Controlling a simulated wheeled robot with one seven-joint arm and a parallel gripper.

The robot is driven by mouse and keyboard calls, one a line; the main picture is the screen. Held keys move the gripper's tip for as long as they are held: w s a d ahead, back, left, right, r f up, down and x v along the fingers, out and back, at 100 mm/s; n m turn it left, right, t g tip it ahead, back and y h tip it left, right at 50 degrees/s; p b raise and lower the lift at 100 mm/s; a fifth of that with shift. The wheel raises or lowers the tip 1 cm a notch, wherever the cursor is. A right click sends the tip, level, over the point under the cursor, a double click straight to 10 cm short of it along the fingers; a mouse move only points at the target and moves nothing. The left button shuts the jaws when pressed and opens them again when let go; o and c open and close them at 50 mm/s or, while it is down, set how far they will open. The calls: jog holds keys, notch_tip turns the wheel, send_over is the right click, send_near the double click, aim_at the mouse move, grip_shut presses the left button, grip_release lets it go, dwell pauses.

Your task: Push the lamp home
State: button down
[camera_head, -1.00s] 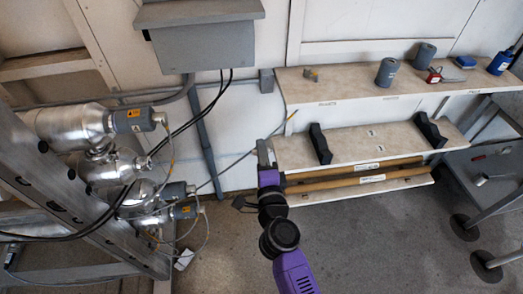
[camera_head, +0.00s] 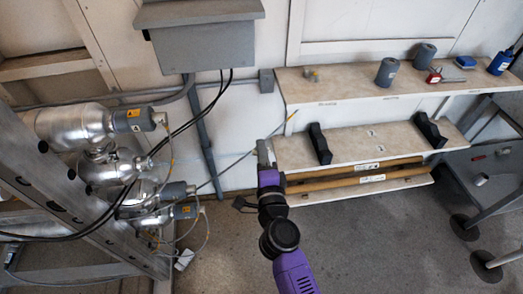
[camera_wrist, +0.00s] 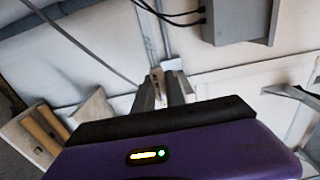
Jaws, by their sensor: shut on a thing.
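My gripper (camera_head: 265,147) is in the middle of the head view, at the left end of the lower shelf. Its fingers (camera_wrist: 162,90) are close together in the wrist view. They are shut on the lamp, which looks like a long slim rod (camera_head: 238,160). The rod slants from near the reactor's end caps up past the fingers; its exact grip is too small to tell. The reactor's steel chambers (camera_head: 75,126), several stacked with grey end caps (camera_head: 134,120), stand at left. Whether the rod's lower end is inside a chamber cannot be told.
A grey wall box (camera_head: 205,46) hangs above with black cables. Loose cables hang around the reactor's end caps. The shelf unit (camera_head: 350,147) at right carries two black cradles (camera_head: 320,144), with grey cylinders (camera_head: 387,72) above. A grey cart (camera_head: 490,165) stands far right.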

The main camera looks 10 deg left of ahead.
aim_at(194, 160)
jog(key=shift+a, duration=0.1)
jog(key=shift+s+a+r, duration=0.1)
jog(key=shift+s+a, duration=0.1)
jog(key=shift+a, duration=0.75)
jog(key=shift+s+a, duration=0.25)
jog(key=shift+a, duration=0.7)
jog(key=shift+s+a+r, duration=0.1)
jog(key=shift+s+a, duration=0.1)
jog(key=shift+a, duration=0.85)
jog(key=shift+s+a, duration=0.1)
jog(key=shift+a, duration=0.1)
jog(key=shift+s+a, duration=0.25)
jog(key=shift+a, duration=0.6)
jog(key=shift+s+a, duration=0.25)
jog(key=shift+a, duration=0.65)
jog(key=shift+s+a, duration=0.25)
jog(key=shift+a, duration=0.6)
jog(key=shift+s+a+r, duration=0.1)
jog(key=shift+s+a, duration=0.1)
jog(key=shift+a, duration=0.5)
jog(key=shift+s+a, duration=0.2)
jog(key=shift+a, duration=0.5)
jog(key=shift+s+a, duration=0.2)
jog(key=shift+a, duration=0.55)
jog(key=shift+s+a, duration=0.2)
jog(key=shift+a, duration=0.55)
